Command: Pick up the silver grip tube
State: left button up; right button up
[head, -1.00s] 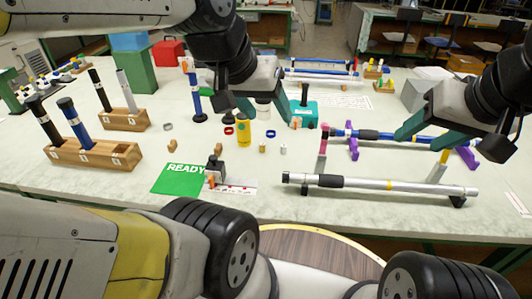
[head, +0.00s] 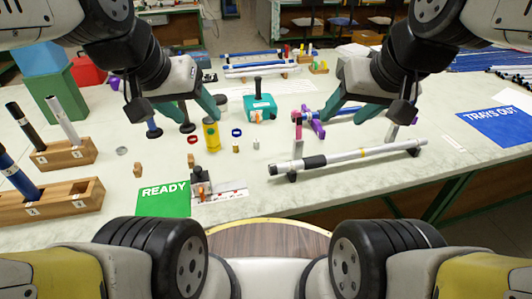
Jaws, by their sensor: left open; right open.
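A silver tube (head: 65,121) stands tilted in the rear wooden rack (head: 64,155) at the left, beside a black tube (head: 24,125). The rack hides its lower end. My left gripper (head: 181,120) is open and empty, over the table to the right of that rack and well apart from the tube. My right gripper (head: 352,116) is open and empty above the rods on the right, far from the tube.
The front wooden rack (head: 88,197) holds a blue tube (head: 15,172). A green READY mat (head: 163,199) lies at front. A long silver rod with a black grip (head: 348,156) rests on stands. A teal box (head: 260,107) and yellow bottle (head: 211,136) stand mid-table. A blue mat (head: 497,127) lies right.

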aim_at(297, 165)
jog(key=l+u, duration=0.15)
jog(key=l, duration=0.3)
jog(key=k+l+u, duration=0.2)
jog(key=l, duration=0.25)
jog(key=l+u, duration=0.15)
jog(key=l, duration=0.3)
